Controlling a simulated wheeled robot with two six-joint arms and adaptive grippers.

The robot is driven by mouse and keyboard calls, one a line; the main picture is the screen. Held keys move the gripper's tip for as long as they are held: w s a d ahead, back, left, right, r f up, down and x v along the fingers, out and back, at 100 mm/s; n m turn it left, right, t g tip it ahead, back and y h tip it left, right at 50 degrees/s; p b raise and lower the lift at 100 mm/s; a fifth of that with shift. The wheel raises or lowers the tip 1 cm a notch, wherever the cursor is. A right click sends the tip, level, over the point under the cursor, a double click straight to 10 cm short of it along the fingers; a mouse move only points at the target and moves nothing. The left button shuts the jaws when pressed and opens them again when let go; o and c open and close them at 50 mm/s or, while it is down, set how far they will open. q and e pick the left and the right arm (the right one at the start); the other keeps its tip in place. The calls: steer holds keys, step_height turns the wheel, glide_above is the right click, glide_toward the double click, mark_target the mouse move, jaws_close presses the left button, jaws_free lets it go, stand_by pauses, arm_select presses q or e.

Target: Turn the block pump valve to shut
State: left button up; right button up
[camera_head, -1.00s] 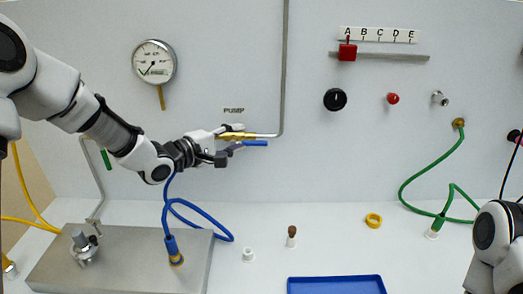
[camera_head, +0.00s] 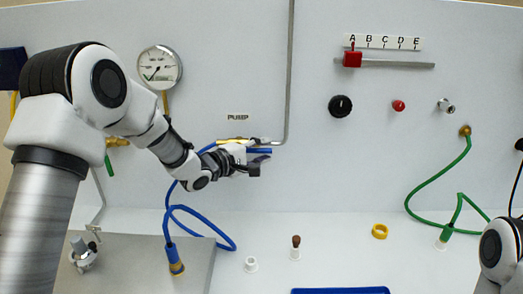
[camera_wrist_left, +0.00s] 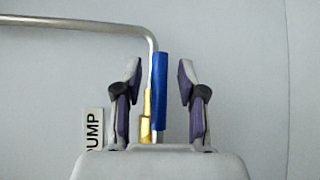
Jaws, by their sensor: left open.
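The valve under the PUMP label (camera_head: 237,117) has a brass body (camera_head: 232,141) on a grey pipe and a blue lever (camera_head: 262,151). The lever lies level, in line with the brass body. My left gripper (camera_head: 256,163) is at the lever, in front of the wall. In the left wrist view the blue lever (camera_wrist_left: 159,85) stands between the two open fingers, apart from both, with the brass body (camera_wrist_left: 146,118) beside it. Part of the valve is hidden behind the gripper in the head view. My right gripper is out of view.
A gauge (camera_head: 160,67) hangs on the wall to the left.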

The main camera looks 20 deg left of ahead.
arm_select(q)
steer(key=shift+s, duration=0.1)
jaws_close()
steer(key=shift+r, duration=0.1)
